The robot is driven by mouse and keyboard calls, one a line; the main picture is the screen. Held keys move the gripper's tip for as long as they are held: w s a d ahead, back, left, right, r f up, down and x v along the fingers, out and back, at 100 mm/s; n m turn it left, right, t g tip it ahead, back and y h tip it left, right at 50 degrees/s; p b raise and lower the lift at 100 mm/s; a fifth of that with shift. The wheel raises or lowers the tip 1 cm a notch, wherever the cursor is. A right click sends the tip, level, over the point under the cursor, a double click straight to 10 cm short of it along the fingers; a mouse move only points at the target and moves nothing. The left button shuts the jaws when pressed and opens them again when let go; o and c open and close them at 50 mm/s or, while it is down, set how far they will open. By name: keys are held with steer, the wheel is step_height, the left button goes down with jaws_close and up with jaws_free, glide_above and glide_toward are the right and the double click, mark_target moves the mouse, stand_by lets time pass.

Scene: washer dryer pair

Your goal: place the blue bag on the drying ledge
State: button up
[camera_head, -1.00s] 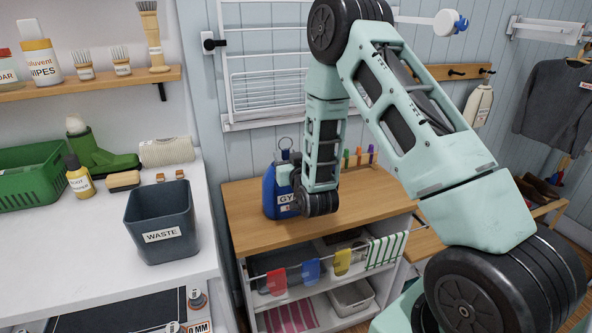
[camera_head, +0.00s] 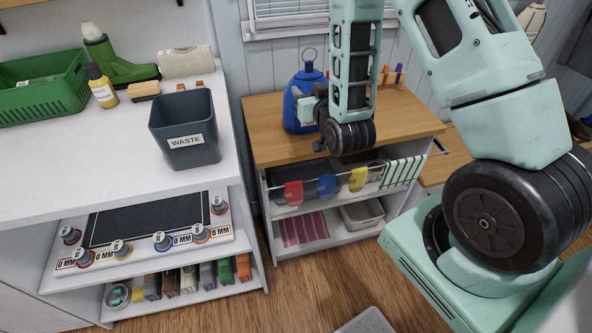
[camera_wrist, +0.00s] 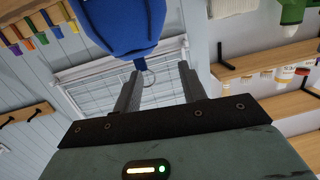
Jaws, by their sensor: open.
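The blue bag (camera_head: 299,97) stands upright on the wooden top of the low cabinet (camera_head: 270,148), with a ring at its top. My gripper is at its right front side in the head view, where the arm hides part of the bag and the fingers cannot be made out. In the wrist view my gripper (camera_wrist: 160,73) is open and empty. There the blue bag (camera_wrist: 120,25) fills the top beyond the fingertips, and its ring shows between the fingers. I cannot tell which surface is the drying ledge; a white slatted rack (camera_head: 292,10) hangs on the wall behind.
A dark waste bin (camera_head: 185,142) stands on the white counter (camera_head: 90,165) at left. A rail with coloured cloths (camera_head: 326,186) runs along the cabinet front. Pegs or markers (camera_head: 392,75) stand at the back right of the cabinet top. The floor in front (camera_head: 300,295) is mostly clear.

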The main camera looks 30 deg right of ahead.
steer(key=s+a+r+n+g+y, duration=0.1)
steer(key=s+a+n+g+y, duration=0.25)
steer(key=a, duration=0.65)
steer(key=s+a+r+n+g+y, duration=0.1)
steer(key=s+a+n+g+y, duration=0.3)
steer(key=a, duration=0.6)
steer(key=s+a+r+n+g+h, duration=0.1)
steer(key=s+g, duration=0.3)
steer(key=s, duration=0.7)
steer(key=s+r+n+g+h, duration=0.2)
steer(key=s+r+g, duration=0.2)
steer(key=s, duration=0.6)
steer(key=shift+s+a+r, duration=0.2)
steer(key=shift+s+a, duration=0.2)
steer(key=shift+g+h, duration=0.25)
